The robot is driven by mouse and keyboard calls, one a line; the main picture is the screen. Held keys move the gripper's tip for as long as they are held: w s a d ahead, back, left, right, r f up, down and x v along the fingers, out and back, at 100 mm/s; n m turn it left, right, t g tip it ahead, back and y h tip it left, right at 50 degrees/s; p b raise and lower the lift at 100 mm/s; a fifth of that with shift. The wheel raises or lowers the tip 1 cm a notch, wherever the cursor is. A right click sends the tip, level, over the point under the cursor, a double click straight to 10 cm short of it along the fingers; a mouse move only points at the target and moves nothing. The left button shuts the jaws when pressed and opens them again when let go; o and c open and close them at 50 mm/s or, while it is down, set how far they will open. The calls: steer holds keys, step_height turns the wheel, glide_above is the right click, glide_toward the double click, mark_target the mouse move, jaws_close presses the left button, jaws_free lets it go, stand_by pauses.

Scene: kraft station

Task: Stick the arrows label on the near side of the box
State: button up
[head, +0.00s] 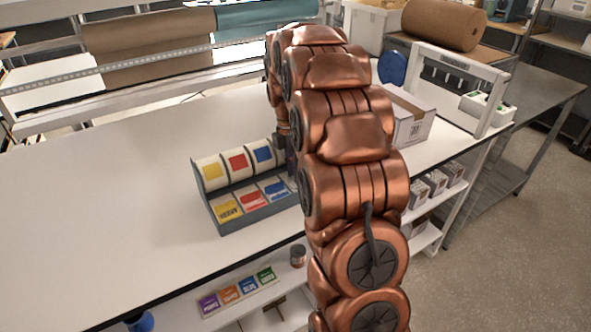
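I cannot make out which label has arrows; the dispenser's right end is hidden by my arm. A white box (413,127) stands to the right behind my arm, with a small dark print on a visible side; its left part is hidden. My gripper (288,152) points down at the dispenser's right end, mostly behind my arm. Its fingertips are too hidden to tell their state.
A white frame (455,68) stands over the table's right end, by a white device with green buttons (487,108). Brown paper rolls (445,22) are at the back. A shelf below the front edge holds coloured cards (238,290). The table's left is clear.

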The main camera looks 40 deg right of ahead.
jaws_close()
steer(key=shift+r, duration=0.1)
steer(key=shift+r+p, duration=0.75)
steer(key=shift+r, duration=2.15)
steer(key=shift+r, duration=0.1)
step_height(320, 180, up, 7)
steer(key=p, duration=0.2)
steer(key=shift+p, duration=0.35)
